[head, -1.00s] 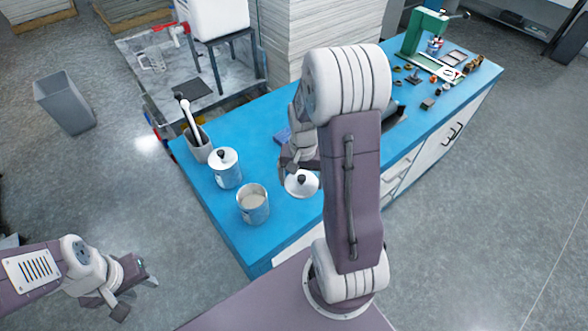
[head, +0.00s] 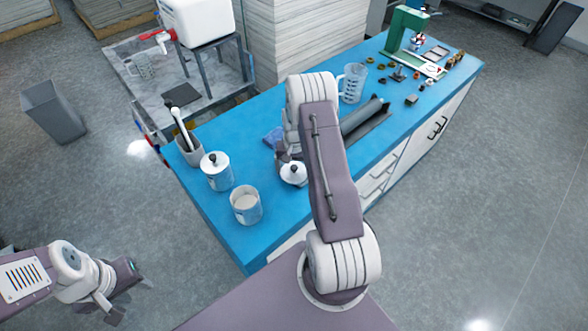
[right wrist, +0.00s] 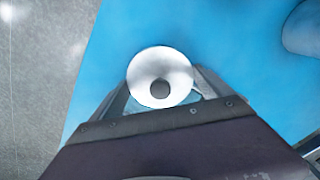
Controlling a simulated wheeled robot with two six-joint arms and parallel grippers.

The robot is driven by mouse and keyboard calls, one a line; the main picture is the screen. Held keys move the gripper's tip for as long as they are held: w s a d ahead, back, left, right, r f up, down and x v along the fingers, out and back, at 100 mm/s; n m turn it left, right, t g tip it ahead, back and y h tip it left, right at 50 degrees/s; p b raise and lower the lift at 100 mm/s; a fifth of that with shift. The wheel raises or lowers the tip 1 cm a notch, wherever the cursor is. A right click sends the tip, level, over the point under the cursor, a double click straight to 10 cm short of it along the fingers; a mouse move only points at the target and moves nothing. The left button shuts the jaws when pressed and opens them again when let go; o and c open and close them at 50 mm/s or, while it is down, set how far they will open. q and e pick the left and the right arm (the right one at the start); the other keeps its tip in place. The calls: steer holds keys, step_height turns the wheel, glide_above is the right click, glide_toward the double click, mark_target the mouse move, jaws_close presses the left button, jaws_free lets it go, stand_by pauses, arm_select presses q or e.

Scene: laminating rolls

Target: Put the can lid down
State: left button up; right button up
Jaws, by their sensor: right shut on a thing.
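The can lid (head: 293,174), pale with a black knob, is at the blue table's front edge area, right of the open can. My right gripper (right wrist: 160,82) is shut on it; in the right wrist view the round lid (right wrist: 160,66) sits between the fingers, knob towards the camera. My right arm partly hides this gripper in the head view. I cannot tell whether the lid touches the table. The open metal can (head: 246,205) stands upright with pale contents. My left gripper (head: 128,296) is open and empty, off the table at lower left.
A lidded can (head: 217,172) and a grey pot (head: 189,150) with a white-handled tool stand left on the blue table (head: 210,225).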

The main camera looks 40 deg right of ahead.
mark_target(294, 166)
steer(key=shift+w+f, duration=0.1)
steer(key=shift+f, duration=0.35)
steer(key=shift+w+d+f, duration=0.1)
steer(key=shift+w+f, duration=0.1)
steer(key=shift+s+f+b, duration=0.2)
steer(key=shift+f+b, duration=0.15)
steer(key=shift+b, duration=0.05)
steer(key=o, duration=1.1)
steer(key=shift+w, duration=0.1)
steer(key=shift+r+p, duration=0.3)
step_height(294, 166, up, 12)
steer(key=shift+r+b, duration=0.15)
steer(key=shift+b, duration=0.95)
arm_select(q)
steer(key=shift+w+d+f+b, duration=0.1)
steer(key=shift+f+b, duration=0.5)
steer(key=shift+f, duration=0.55)
steer(key=shift+w+f+b, duration=0.1)
steer(key=shift+f+b, duration=0.45)
steer(key=shift+f, duration=0.55)
arm_select(e)
steer(key=shift+s+a+r+n+t, duration=0.2)
steer(key=shift+s+a+n, duration=1.1)
steer(key=shift+s+a, duration=1.55)
steer(key=shift+s+a+r+n+t, duration=0.2)
steer(key=shift+s+a+n, duration=1.1)
steer(key=shift+s+a, duration=1.55)
steer(key=shift+s+a+r+n+t, duration=0.2)
steer(key=shift+s+a+n, duration=1.4)
steer(key=shift+a, duration=2.2)
